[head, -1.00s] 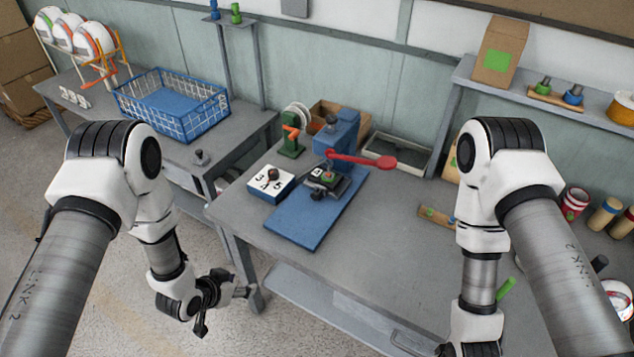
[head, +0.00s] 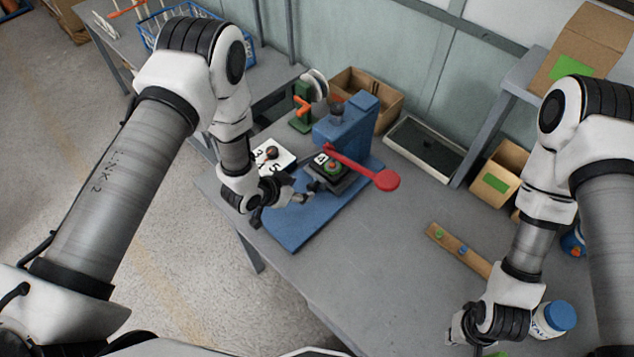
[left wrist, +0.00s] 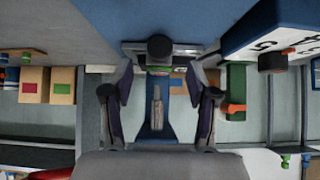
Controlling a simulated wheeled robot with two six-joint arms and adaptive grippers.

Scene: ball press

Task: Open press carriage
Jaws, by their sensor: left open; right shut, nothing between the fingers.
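The blue press (head: 345,128) stands on the table with its red lever (head: 362,168) sticking out to the right. Its dark carriage (head: 328,180) sits on the blue base plate (head: 298,226) and bears a green and red piece. My left gripper (head: 298,196) is open beside the front of the carriage. In the left wrist view my left fingers (left wrist: 158,100) stand apart, with the carriage's round dark knob (left wrist: 160,47) ahead between them; I see no contact. My right gripper (head: 462,335) is shut and empty at the lower right, over the table's front part.
A white numbered block (head: 272,157) with a dark knob stands left of the press, close behind my left arm. A green stand (head: 301,112), a grey tray (head: 424,147) and a wooden strip (head: 460,249) are nearby.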

